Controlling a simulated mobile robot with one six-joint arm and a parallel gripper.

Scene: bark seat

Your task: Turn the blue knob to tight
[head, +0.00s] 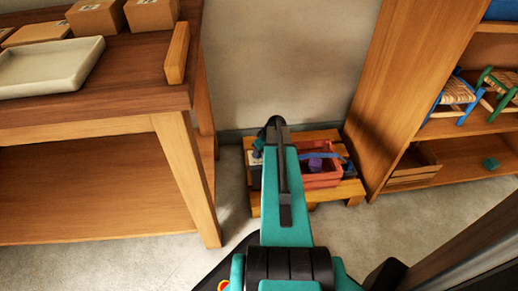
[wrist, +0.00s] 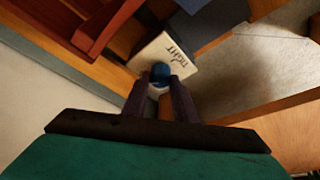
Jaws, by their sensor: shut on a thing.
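The blue knob (wrist: 160,70) shows in the wrist view at the near end of a cream plate (wrist: 166,48). The plate carries the dark printed word "TIGHT", which appears upside down and tilted. My gripper (wrist: 160,82) has its two dark fingers on either side of the knob, shut on it. Which way the knob points cannot be told, as the fingers and its small size hide the detail. In the head view my arm reaches down to the low wooden pallet (head: 349,191) and hides the knob.
A red crate (head: 321,179) with a purple thing inside stands on the pallet, right of my arm. A wooden table (head: 130,122) with a pale tray (head: 48,68) and boxes is at left. A wooden shelf (head: 412,75) with small woven stools is at right.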

